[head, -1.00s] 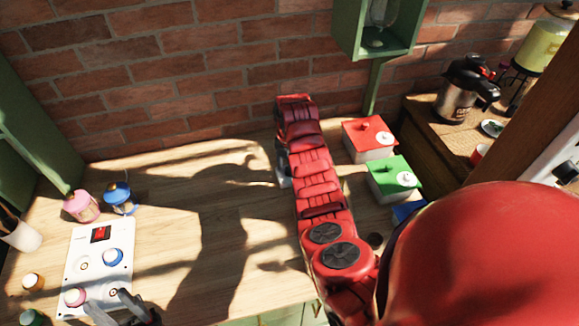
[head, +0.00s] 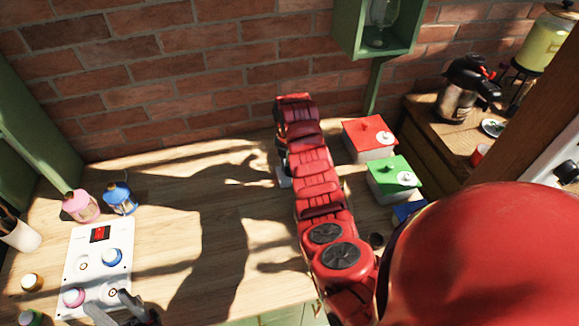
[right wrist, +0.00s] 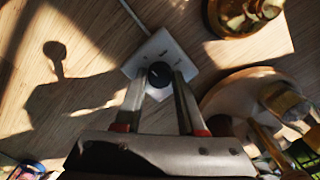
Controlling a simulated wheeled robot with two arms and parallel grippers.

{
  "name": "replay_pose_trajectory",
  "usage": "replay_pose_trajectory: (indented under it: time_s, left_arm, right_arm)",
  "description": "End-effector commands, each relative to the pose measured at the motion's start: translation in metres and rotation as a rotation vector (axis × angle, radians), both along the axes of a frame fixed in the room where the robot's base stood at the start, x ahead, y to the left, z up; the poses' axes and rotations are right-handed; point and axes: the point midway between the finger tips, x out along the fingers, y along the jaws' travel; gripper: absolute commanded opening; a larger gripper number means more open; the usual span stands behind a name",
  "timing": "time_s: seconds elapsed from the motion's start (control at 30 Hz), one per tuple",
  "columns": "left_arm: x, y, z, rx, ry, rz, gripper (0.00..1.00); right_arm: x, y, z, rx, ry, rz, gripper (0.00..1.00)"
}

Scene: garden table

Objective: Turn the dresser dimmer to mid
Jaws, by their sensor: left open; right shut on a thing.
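The dresser dimmer is a white plate (right wrist: 174,51) with small marks and a round black knob (right wrist: 157,72) in the right wrist view. My right gripper (right wrist: 158,80) is shut on the knob, one finger on each side. A pale line shows on the knob, but I cannot read its setting. In the head view my red right arm hides the knob; only a white edge of the plate (head: 284,174) shows beside it. My left gripper (head: 118,307) is open and empty at the bottom of the head view, by the white panel's lower right corner.
The white panel (head: 84,250) carries a red switch and coloured round pieces. Red-lidded (head: 370,137) and green-lidded (head: 394,177) boxes stand right of my right arm.

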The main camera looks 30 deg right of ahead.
Motion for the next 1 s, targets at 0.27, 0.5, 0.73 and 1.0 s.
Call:
replay_pose_trajectory:
  time_s: [0.27,0.5,0.73,1.0]
  left_arm:
    - [0.000,0.000,-0.017,0.000,0.000,0.000,0.50]
    - [0.000,0.000,-0.023,0.000,0.000,0.000,0.50]
    - [0.000,0.000,-0.022,0.000,0.000,0.000,0.50]
    - [0.000,0.000,-0.021,0.000,0.000,0.000,0.50]
  right_arm:
    - [0.001,-0.001,-0.002,-0.002,-0.004,-0.153,0.00]
    - [0.001,0.000,0.000,0.000,-0.003,-0.371,0.00]
    - [0.001,0.000,0.001,0.001,-0.002,-0.590,0.00]
    - [0.001,-0.001,0.001,0.000,-0.002,-0.847,0.00]
